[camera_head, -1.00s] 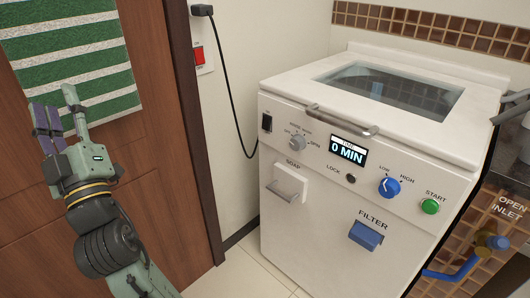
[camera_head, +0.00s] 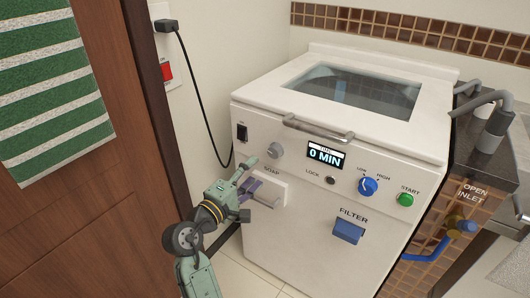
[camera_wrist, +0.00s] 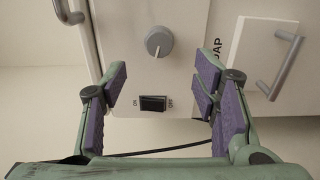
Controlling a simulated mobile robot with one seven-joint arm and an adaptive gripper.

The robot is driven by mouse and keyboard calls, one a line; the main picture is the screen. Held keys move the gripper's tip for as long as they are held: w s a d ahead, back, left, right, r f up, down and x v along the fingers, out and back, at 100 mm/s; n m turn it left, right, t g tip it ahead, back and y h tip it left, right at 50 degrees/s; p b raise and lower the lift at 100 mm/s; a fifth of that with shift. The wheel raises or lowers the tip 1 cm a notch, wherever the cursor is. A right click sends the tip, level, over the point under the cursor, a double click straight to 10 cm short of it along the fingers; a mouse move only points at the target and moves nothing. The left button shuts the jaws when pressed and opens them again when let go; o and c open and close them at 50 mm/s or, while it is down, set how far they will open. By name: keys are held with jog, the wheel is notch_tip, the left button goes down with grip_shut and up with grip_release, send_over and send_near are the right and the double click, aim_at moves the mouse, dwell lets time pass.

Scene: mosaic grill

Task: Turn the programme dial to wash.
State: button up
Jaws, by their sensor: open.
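The programme dial is a grey knob (camera_head: 275,150) at the upper left of the white washing machine's front panel (camera_head: 290,235). In the wrist view the grey knob (camera_wrist: 159,41) shows beyond the fingertips, between the two fingers, with a pale pointer line on it. My gripper (camera_head: 246,187) is open and empty, in front of the soap drawer and a little below the dial, apart from the dial. Its purple-padded fingers also show in the wrist view (camera_wrist: 160,85). My gripper hides part of the dial's printed labels in the head view.
The soap drawer (camera_head: 281,182) with its handle lies right of my gripper. A black on/off switch (camera_head: 242,132) is left of the dial. A blue knob (camera_head: 368,186), green start button (camera_head: 405,199) and display reading 0 MIN (camera_head: 325,156) are further right. A black cable (camera_head: 205,95) hangs left.

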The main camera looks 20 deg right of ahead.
aim_at(273, 154)
jog(key=p+x, duration=0.1)
jog(key=x, duration=0.8)
jog(key=shift+w+d+p, duration=0.15)
jog(key=shift+p, duration=0.2)
jog(key=c, duration=1.2)
